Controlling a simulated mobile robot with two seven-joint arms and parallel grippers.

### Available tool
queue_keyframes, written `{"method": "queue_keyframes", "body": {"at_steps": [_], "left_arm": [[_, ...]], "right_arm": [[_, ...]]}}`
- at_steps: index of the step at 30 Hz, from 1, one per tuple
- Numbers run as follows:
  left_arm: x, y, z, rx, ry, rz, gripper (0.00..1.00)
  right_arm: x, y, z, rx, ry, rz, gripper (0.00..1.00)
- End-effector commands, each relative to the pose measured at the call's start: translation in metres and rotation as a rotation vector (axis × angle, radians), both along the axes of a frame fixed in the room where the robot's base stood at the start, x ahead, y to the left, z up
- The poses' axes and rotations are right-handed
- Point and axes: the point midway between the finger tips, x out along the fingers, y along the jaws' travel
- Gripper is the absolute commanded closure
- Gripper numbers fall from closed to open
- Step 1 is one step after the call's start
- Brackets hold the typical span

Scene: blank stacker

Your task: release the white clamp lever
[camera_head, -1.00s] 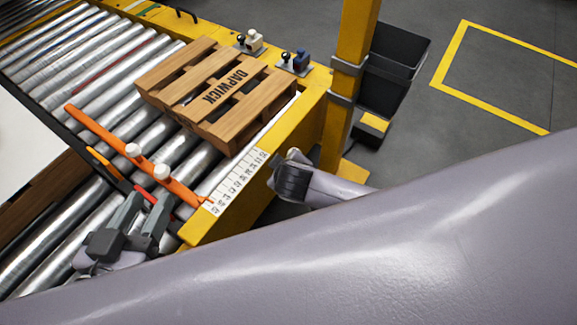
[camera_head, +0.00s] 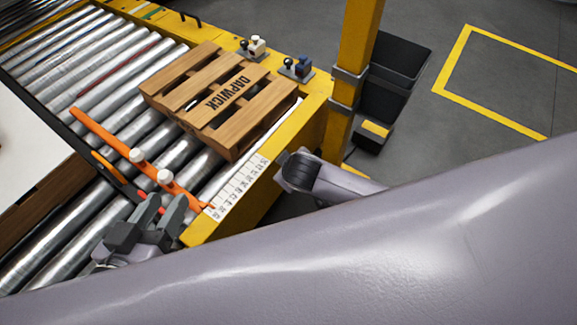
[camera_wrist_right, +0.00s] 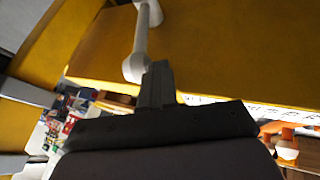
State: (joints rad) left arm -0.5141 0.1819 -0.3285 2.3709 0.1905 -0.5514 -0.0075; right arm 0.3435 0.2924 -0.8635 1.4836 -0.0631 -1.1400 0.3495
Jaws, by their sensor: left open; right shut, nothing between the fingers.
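In the right wrist view a white lever (camera_wrist_right: 139,45), a rod with rounded ends, stands against a yellow beam face. My right gripper (camera_wrist_right: 159,68) is shut and empty, its fingertips close beside the lever's lower end; I cannot tell whether they touch. In the head view my right gripper (camera_head: 296,171) is at the outer side of the yellow frame, its fingertips and this lever hidden there. My left gripper (camera_head: 165,206) is open, near the lower end of an orange bar (camera_head: 98,127) with two white knobs (camera_head: 165,177).
A wooden pallet (camera_head: 220,98) lies on the rollers (camera_head: 75,62). A small white-topped fitting (camera_head: 256,45) and a blue one (camera_head: 302,66) sit on the far yellow rail. A yellow post (camera_head: 354,50) and black bins (camera_head: 392,80) stand beyond the frame.

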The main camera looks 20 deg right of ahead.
Motion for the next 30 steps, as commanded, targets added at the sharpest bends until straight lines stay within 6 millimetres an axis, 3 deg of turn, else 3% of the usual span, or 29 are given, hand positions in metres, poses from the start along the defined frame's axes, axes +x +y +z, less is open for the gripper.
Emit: {"method": "queue_keyframes", "body": {"at_steps": [1,9,30], "left_arm": [[0.001,-0.004,0.008,-0.022,0.028,-0.006,0.57],[0.003,-0.019,0.007,-0.101,0.129,-0.035,0.57],[0.004,-0.019,0.009,-0.097,0.134,-0.036,0.57]], "right_arm": [[0.003,-0.006,0.009,0.013,0.013,-0.005,1.00],[0.017,-0.023,0.014,0.038,0.026,-0.005,1.00],[0.019,-0.028,0.016,0.034,0.021,-0.006,1.00]]}}
